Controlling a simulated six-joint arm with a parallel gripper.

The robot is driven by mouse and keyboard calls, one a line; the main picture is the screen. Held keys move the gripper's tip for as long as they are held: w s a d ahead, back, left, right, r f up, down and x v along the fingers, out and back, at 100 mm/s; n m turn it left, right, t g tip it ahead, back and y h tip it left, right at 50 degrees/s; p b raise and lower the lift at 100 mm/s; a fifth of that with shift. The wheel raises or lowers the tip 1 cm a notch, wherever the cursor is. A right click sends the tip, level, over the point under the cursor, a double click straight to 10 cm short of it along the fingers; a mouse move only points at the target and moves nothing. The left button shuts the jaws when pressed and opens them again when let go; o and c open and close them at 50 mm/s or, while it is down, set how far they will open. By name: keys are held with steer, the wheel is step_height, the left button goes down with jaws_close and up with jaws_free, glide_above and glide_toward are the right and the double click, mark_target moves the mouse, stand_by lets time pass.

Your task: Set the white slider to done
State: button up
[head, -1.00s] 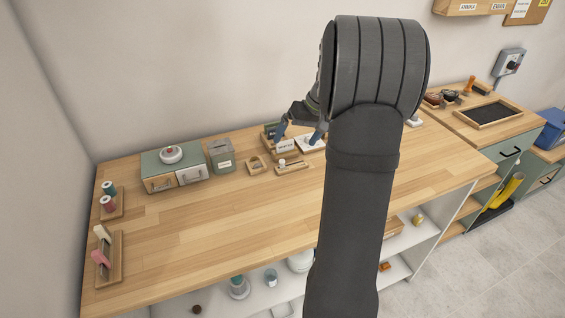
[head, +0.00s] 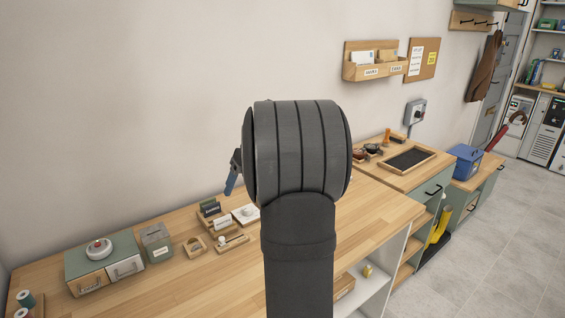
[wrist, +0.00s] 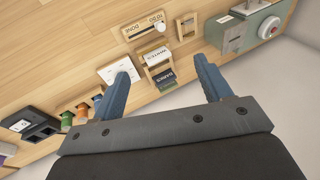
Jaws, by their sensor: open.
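The slider is a small wooden block (head: 234,243) on the workbench with a white knob (head: 222,238). In the wrist view, the block (wrist: 143,29) shows upside-down TO DO and DONE labels. Its white knob (wrist: 161,26) sits at the right end, by the TO DO label. My gripper (wrist: 163,63) is open and empty, its blue fingers spread above the bench, apart from the slider. In the head view, one blue finger (head: 231,180) shows left of my arm, above the card holder; the rest is hidden by my wrist.
Close to the slider stand a wooden card holder (head: 211,210), a white switch plate (head: 246,214) and a small wooden stand (head: 195,246). A grey-green box (head: 157,243) and a drawer unit (head: 103,264) stand left. The bench front (head: 190,285) is clear.

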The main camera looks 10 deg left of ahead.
steer(key=shift+s+a, duration=0.1)
steer(key=shift+s, duration=0.05)
steer(key=c, duration=0.4)
steer(key=s+a+m+t+h, duration=0.1)
steer(key=s, duration=0.1)
steer(key=s+a+m+t, duration=0.1)
steer(key=s+t, duration=0.1)
steer(key=s, duration=0.1)
steer(key=s+a+m+t+h, duration=0.1)
steer(key=s+a, duration=0.1)
steer(key=s, duration=0.1)
steer(key=shift+s+r+m+t+h, duration=0.15)
steer(key=shift+r+m+t+h, duration=0.1)
steer(key=shift+m+t+h, duration=0.05)
steer(key=shift+c, duration=1.1)
glide_toward(222, 238)
steer(key=shift+t, duration=0.3)
steer(key=x, duration=0.7)
steer(key=shift+s+a+f, duration=0.15)
steer(key=shift+a+f, duration=0.05)
steer(key=shift+f, duration=0.2)
jaws_close()
steer(key=shift+d, duration=0.1)
